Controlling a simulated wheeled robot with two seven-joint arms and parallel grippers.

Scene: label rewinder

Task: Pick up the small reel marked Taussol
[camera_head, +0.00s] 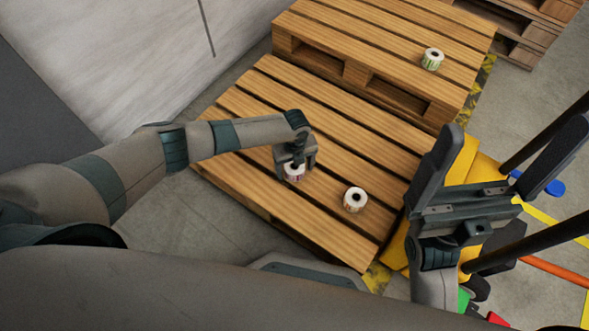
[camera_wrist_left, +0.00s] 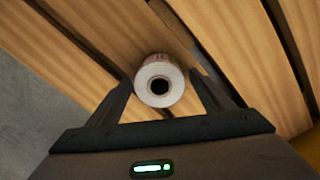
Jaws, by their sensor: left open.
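A small white reel with a pink-purple label (camera_head: 293,174) stands on the near wooden pallet, partly hidden under my left gripper (camera_head: 296,167). In the left wrist view, this reel (camera_wrist_left: 160,84) shows its white end and dark core between the tips of my open left gripper (camera_wrist_left: 164,88). A second small reel (camera_head: 355,199), with a reddish label, stands to the right on the same pallet. A third small reel (camera_head: 432,60), with a green label, stands on the farther pallet. No marking is readable, so I cannot tell which is Taussol. My right gripper (camera_head: 515,135) is open and empty.
The near pallet (camera_head: 335,130) has gaps between its slats. The farther pallet (camera_head: 350,35) is stacked higher behind it. A pale wall (camera_head: 110,50) rises at the left. Yellow equipment with black bars (camera_head: 545,130) stands at the right, near my right gripper.

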